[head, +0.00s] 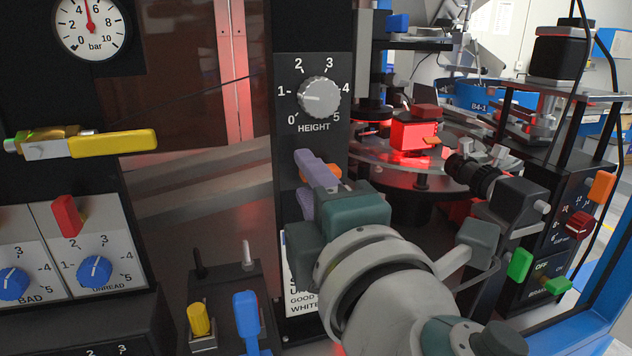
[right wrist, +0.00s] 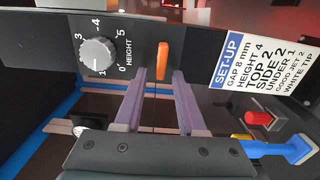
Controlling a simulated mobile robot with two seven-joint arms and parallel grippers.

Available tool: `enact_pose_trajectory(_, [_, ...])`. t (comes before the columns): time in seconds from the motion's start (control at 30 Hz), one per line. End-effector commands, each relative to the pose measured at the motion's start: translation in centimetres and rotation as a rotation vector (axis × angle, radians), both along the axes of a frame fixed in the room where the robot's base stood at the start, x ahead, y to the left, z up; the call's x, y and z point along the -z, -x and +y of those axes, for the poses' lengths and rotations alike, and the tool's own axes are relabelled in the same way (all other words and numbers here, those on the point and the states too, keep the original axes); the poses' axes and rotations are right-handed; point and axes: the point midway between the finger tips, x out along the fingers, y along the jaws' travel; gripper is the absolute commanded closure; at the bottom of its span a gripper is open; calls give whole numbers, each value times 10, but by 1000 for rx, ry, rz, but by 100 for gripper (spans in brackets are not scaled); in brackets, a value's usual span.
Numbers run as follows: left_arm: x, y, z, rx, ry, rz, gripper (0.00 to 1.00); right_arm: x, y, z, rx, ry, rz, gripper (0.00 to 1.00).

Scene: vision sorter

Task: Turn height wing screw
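The orange height wing screw (right wrist: 163,60) sits on the dark panel beside the HEIGHT knob (right wrist: 97,56) in the right wrist view. In the head view the screw (head: 333,171) is partly hidden by my fingers, below the grey HEIGHT knob (head: 319,96). The knob's white mark points left, near 1. My right gripper (head: 312,180) has purple fingers and is at the panel. In the right wrist view its fingers (right wrist: 160,82) are apart, with the screw between them and a gap on each side. I cannot tell how far they overlap it. My left gripper is not in view.
A yellow-handled lever (head: 110,143), a red switch (head: 67,215) and blue knobs (head: 95,270) are at left. Blue (head: 246,320) and yellow (head: 199,320) levers stand low. A camera lens (head: 470,173) and turntable are at right.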

Motion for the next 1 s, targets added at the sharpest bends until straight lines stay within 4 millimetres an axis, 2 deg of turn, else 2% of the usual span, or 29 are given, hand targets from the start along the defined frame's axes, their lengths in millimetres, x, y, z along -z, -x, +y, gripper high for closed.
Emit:
enact_pose_trajectory(0.37, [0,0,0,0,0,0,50,1,6,-2,1,-2,2,56])
enact_pose_trajectory(0.8, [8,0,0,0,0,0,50,3,78,-25,-1,-1,3,56])
enact_pose_trajectory(1.0, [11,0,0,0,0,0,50,1,94,-30,0,-1,1,56])
